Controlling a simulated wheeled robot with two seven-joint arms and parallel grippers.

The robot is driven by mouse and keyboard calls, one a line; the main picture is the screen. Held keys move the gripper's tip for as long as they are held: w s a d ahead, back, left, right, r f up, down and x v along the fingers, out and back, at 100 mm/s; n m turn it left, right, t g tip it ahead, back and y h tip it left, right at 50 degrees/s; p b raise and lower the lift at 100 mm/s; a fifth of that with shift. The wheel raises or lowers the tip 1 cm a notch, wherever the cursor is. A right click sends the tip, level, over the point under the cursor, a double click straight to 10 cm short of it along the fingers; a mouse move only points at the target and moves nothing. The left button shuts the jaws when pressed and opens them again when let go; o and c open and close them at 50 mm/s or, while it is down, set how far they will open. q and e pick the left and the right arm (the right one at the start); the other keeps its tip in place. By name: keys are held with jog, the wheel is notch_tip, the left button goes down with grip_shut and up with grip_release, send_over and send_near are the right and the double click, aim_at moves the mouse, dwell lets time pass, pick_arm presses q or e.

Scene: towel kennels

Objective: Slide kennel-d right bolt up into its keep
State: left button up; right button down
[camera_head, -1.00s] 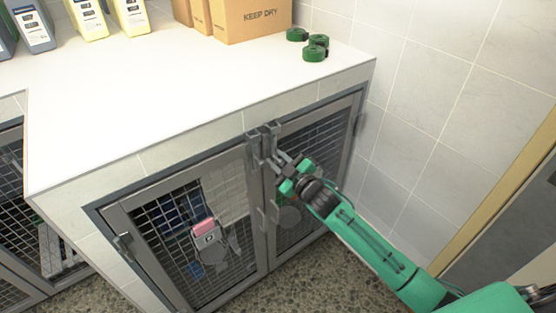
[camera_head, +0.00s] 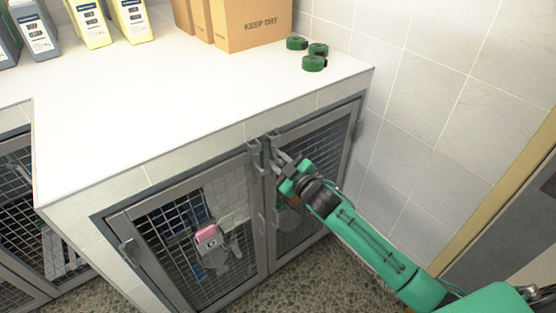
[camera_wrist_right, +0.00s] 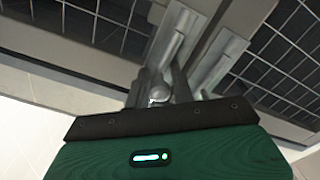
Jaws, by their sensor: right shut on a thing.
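Two mesh kennel doors, a left door (camera_head: 197,250) and a right door (camera_head: 318,160), meet under the counter. Metal bolt fittings stand side by side at the top of their meeting edges: a left one (camera_head: 255,152) and a right one (camera_head: 274,139). My right gripper (camera_head: 281,162) is just below the right fitting, shut on the right bolt's knob. The right wrist view shows a rounded metal knob (camera_wrist_right: 158,95) between the fingers and two metal fittings beyond. The fingers partly hide the bolt, so its exact height in the keep cannot be told. My left gripper is not in view.
The white counter (camera_head: 150,110) overhangs the doors. It carries cardboard boxes (camera_head: 250,25), green rolls (camera_head: 313,62) and jugs (camera_head: 130,20). A tiled wall (camera_head: 425,110) stands close on the right. A pink-topped device (camera_head: 207,240) hangs at the left door.

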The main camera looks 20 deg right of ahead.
jog(key=shift+r, duration=0.25)
jog(key=c, duration=1.3)
grip_release()
jog(key=shift+s+f, duration=0.1)
jog(key=shift+s+d, duration=0.15)
jog(key=shift+s, duration=0.15)
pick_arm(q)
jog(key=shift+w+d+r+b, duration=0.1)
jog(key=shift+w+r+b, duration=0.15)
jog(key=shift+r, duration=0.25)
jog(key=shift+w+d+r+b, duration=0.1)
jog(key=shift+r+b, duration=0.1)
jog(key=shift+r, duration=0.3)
pick_arm(e)
jog(key=v, duration=1.3)
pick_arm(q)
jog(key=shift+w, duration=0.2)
